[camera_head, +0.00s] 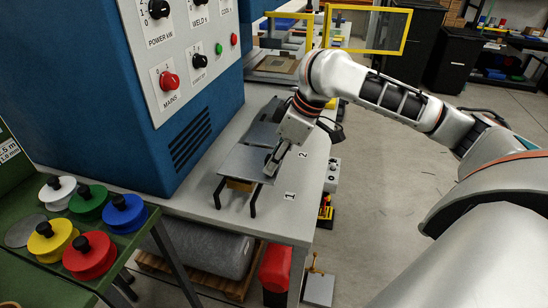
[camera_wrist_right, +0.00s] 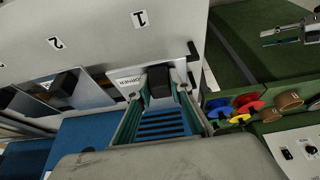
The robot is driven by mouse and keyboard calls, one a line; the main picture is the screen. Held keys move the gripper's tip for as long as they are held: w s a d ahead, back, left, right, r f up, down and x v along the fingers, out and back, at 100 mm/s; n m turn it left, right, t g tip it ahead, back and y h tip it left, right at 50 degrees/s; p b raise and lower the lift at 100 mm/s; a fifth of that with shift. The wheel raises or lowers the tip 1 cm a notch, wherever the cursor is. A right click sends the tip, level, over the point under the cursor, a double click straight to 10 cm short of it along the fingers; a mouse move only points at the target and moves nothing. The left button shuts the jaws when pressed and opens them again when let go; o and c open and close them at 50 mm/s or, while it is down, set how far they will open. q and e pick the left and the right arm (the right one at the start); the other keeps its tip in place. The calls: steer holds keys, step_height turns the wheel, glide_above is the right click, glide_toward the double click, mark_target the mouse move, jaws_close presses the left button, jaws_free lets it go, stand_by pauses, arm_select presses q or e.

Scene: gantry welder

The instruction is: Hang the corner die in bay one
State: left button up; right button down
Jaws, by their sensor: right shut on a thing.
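My right gripper (camera_head: 274,164) is shut at the right edge of a flat grey metal plate beside label 1 (camera_head: 290,196). The plate (camera_head: 240,161), which I take for the corner die, lies roughly level just above the table, with a yellow part (camera_head: 240,185) under its front. In the right wrist view a small pale label (camera_wrist_right: 130,81), apparently reading CORNER, shows beside a dark block (camera_wrist_right: 159,82) between my fingers. Two dark prongs (camera_head: 252,203) stick out at the plate's front. Whether the plate rests on them is hidden. My left gripper does not show in the head view.
The blue welder cabinet (camera_head: 85,110) stands close left of the plate. A darker plate (camera_head: 265,128) lies behind, near label 2 (camera_head: 304,155). Coloured knobbed discs (camera_head: 90,255) sit on the green bench at left. The grey table (camera_head: 290,225) has bare room around label 1.

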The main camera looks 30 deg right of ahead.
steer(key=shift+f, duration=1.7)
steer(key=c, duration=1.7)
jaws_free()
steer(key=shift+f, duration=0.1)
steer(key=v, duration=1.2)
steer(key=shift+s, duration=0.1)
